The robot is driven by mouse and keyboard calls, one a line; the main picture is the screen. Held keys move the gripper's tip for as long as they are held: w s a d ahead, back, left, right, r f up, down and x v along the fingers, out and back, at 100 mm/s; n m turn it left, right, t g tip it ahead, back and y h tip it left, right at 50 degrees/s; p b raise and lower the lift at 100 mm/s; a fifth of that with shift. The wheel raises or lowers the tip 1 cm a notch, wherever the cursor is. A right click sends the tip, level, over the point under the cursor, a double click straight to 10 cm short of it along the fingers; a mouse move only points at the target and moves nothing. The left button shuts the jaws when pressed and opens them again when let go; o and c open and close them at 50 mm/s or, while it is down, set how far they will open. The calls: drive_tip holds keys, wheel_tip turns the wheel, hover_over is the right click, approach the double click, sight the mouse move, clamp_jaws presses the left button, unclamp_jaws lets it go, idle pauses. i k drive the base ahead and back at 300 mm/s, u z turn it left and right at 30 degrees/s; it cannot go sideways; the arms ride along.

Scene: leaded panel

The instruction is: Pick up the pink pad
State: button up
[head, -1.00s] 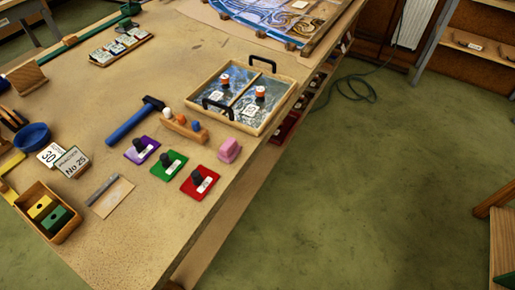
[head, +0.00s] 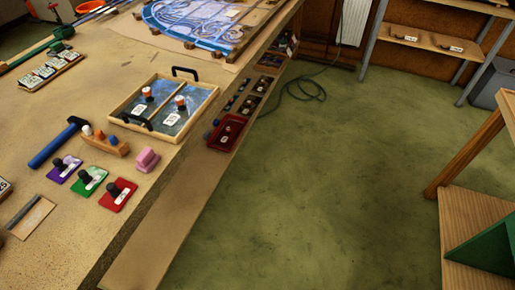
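The pink pad (head: 147,160) is a small block lying on the wooden table (head: 95,112), near its right edge in the head view. It sits just right of a small wooden holder (head: 106,142) with several coloured knobs, and below the framed tray. A red plate (head: 118,195) with a dark knob lies below and left of it. The pad is in full view with nothing on top of it. My gripper is not in view.
Green (head: 89,181) and purple (head: 65,169) knobbed plates and a blue-handled hammer (head: 52,150) lie left of the pad. The framed tray (head: 160,105) stands above it. A lower shelf with a red bin (head: 227,132) runs along the table's right side. Green floor (head: 330,170) is open at right.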

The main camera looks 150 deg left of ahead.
sight(147, 159)
drive_tip(key=z, duration=1.6)
drive_tip(key=k, duration=1.35)
drive_tip(key=z, duration=1.75)
